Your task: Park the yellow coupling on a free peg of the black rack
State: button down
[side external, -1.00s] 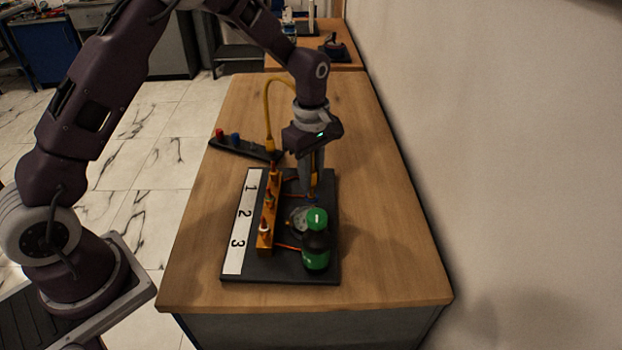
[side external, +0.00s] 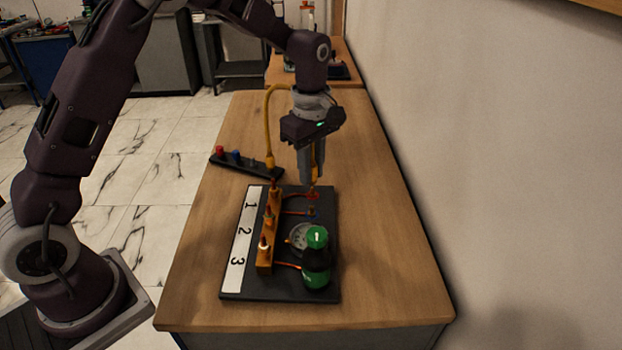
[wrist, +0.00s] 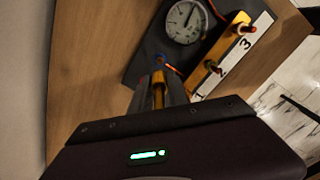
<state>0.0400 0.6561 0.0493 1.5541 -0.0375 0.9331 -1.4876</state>
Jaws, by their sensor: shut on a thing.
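My gripper (side external: 312,180) is shut on the yellow coupling (wrist: 158,88), which shows as a yellow strip between the fingers in the wrist view. In the side view the fingers mostly hide it, and it is above the far end of the black gauge board (side external: 240,290). A yellow hose (side external: 268,120) arches to the left of my gripper. The black rack (side external: 263,172) lies left of and behind the board. It carries a red piece (side external: 219,151) and a blue piece (side external: 237,156) at its left; a dark peg (side external: 253,162) to their right looks bare.
Small red and blue fittings stand below my gripper. The table (side external: 390,230) is clear at right, beside a wall.

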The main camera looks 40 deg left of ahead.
jog(key=shift+r, duration=1.4)
jog(key=w+a, duration=0.3)
jog(key=a, duration=2.1)
jog(key=shift+a, duration=0.35)
jog(key=shift+f, duration=0.15)
jog(key=shift+d+f, duration=0.1)
jog(key=shift+f, duration=4.05)
jog(key=shift+f, duration=0.1)
jog(key=shift+f, duration=1.45)
